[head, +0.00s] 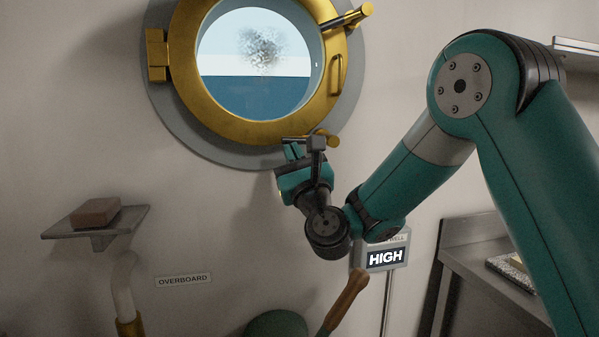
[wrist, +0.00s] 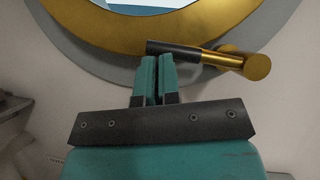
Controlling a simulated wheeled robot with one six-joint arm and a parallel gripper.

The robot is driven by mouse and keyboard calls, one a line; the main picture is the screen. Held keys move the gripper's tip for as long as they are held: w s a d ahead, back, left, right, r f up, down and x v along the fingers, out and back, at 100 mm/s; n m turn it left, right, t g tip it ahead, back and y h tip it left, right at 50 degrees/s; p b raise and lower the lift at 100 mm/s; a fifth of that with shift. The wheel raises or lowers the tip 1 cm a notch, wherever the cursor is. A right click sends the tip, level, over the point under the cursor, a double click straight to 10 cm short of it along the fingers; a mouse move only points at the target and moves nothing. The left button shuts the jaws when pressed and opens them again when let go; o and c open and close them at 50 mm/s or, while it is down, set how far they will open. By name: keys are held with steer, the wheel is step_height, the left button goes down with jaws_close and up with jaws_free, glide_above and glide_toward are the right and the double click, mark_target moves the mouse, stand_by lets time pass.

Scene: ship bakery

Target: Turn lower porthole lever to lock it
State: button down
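The brass-rimmed porthole (head: 188,75) is on the wall, its round window closed. The lower porthole lever (head: 326,139) is at the rim's lower right. In the wrist view the lever (wrist: 215,57) lies nearly level, its brass pivot end at the right and its dark grip pointing left. My gripper (wrist: 157,62) has its two teal fingers together, with only a thin dark gap between them. The fingertips are just below the dark grip; I cannot tell whether they touch it. In the head view my gripper (head: 293,152) is below the rim and partly hides the lever.
An upper brass lever (head: 347,18) is at the rim's upper right and a hinge (head: 157,55) at its left. A small shelf (head: 125,218) holds a brown block (head: 97,212). A "HIGH" sign (head: 385,258) and a wooden handle (head: 345,300) are below my wrist. A metal counter (head: 485,285) stands at right.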

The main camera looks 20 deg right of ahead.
steer(key=shift+d+r+p, duration=0.2)
steer(key=shift+r+p, duration=0.65)
steer(key=shift+r, duration=0.4)
steer(key=shift+d+r+p, duration=0.2)
steer(key=shift+r+p, duration=0.7)
steer(key=shift+r, duration=0.3)
steer(key=shift+d+r+p, duration=0.2)
steer(key=shift+r+p, duration=0.65)
steer(key=shift+r, duration=0.4)
steer(key=shift+d, duration=0.1)
steer(key=s+a+f+b, duration=0.6)
steer(key=s+a+b, duration=0.1)
steer(key=s+a, duration=0.1)
steer(key=shift+s, duration=0.3)
